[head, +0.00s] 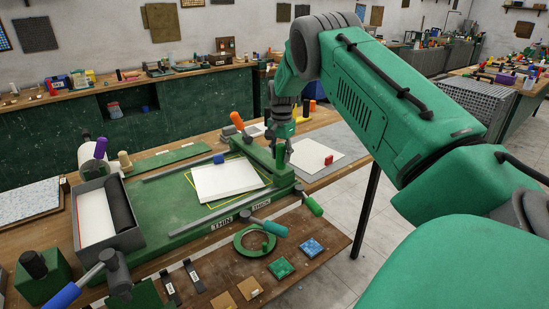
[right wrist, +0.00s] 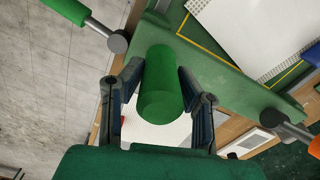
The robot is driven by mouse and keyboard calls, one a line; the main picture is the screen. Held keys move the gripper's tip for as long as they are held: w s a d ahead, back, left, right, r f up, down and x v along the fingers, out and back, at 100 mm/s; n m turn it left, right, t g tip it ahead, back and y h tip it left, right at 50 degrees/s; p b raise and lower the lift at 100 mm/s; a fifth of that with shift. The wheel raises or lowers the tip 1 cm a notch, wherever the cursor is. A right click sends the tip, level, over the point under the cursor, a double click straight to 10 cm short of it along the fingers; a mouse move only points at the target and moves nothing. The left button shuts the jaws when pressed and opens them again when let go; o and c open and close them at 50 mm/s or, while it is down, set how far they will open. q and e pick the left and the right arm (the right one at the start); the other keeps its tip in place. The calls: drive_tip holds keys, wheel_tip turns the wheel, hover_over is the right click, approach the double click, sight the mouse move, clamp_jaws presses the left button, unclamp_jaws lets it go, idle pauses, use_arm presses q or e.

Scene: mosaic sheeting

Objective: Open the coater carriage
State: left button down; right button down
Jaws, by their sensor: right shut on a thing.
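The green coater (head: 190,225) stands on the wooden bench, with a white sheet (head: 225,180) on its bed. Its green carriage bar (head: 262,158) lies across the bed's right end. In the right wrist view, the right gripper (right wrist: 162,108) is shut on an upright green cylindrical handle (right wrist: 162,75), with a finger on either side. The handle's base is hidden in the wrist view. The left gripper is out of view.
A grey tray (head: 107,215) with a black roller stands left of the bed. Levers with an orange grip (head: 237,120), a green grip (head: 308,203) and a teal grip (head: 270,228) stick out around the coater. A red block (head: 328,159) rests on a pale board at right.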

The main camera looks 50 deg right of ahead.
drive_tip(key=shift+d+r, duration=0.1)
drive_tip(key=shift+d, duration=0.25)
drive_tip(key=c, duration=1.4)
unclamp_jaws()
drive_tip(key=shift+o, duration=1.1)
drive_tip(key=shift+d, duration=0.1)
drive_tip(key=shift+d+f, duration=0.2)
drive_tip(key=shift+r, duration=0.2)
wheel_tip(320, 180, up, 10)
drive_tip(key=shift+r, duration=0.55)
drive_tip(key=shift+d+r, duration=0.15)
drive_tip(key=shift+d, duration=0.1)
